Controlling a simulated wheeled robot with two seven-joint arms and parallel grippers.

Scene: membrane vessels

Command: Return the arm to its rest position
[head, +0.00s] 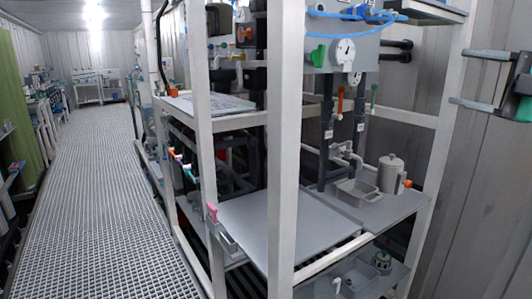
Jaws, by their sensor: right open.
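My right gripper (459,78) is at the upper right edge of the head view. Its two grey fingers point left and stand well apart, with nothing between them. It hangs in front of the grey wall panels, just right of the white rack post, and no object touches it as far as I can see. Only the end of my right arm shows; the rest is out of the frame. My left arm and left gripper are not in view.
A white-framed rack (283,150) fills the middle, with a grey shelf (275,225). A grey canister (391,173) and an open grey box (357,192) stand on its right side. A gauge (343,52) sits above. A clear grated walkway (90,190) runs along the left.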

